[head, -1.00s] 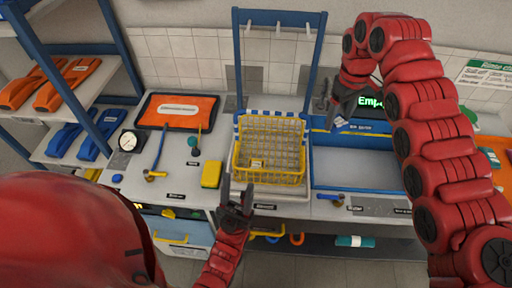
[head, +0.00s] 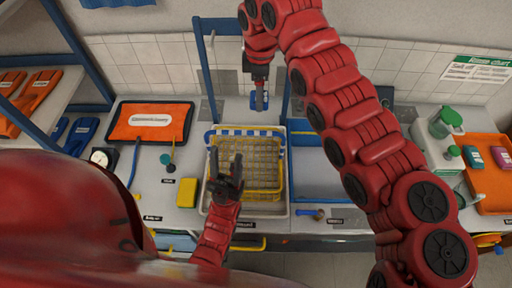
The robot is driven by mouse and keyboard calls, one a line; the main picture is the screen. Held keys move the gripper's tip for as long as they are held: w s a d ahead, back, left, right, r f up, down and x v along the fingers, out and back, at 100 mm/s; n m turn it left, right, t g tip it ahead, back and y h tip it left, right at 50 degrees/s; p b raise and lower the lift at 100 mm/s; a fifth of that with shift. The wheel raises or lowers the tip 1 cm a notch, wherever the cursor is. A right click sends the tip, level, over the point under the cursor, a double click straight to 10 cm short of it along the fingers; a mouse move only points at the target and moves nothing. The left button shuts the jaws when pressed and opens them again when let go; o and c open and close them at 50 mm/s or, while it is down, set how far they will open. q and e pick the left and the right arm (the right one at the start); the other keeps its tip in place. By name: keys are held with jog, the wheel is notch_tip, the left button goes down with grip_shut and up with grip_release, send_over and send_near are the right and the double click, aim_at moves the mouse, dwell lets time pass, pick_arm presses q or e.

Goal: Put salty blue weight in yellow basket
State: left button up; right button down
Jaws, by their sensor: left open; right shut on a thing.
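The yellow wire basket (head: 268,174) sits on a pale tray at the centre of the bench, with a blue-and-white striped bar along its back. My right gripper (head: 261,100) is above and behind the basket, pointing down. It is shut on a small blue thing (head: 264,104), which looks like the blue weight; its label is too small to read. My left gripper (head: 226,166) is open and empty, with its fingers up, over the front left of the basket and hiding part of it.
A blue upright frame (head: 200,75) stands behind the basket. A yellow block (head: 187,192) lies left of it. An orange board (head: 150,121) is further left. A blue-edged tray (head: 320,172) is to the right, partly behind my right arm. Green-topped bottles (head: 441,125) stand far right.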

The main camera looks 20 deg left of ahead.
notch_tip(320, 180, down, 21)
jog(key=shift+r, duration=0.2)
jog(key=shift+f+p, duration=0.35)
jog(key=shift+f, duration=0.6)
jog(key=shift+f+p, duration=0.45)
jog(key=shift+f, duration=1.1)
jog(key=shift+f, duration=0.15)
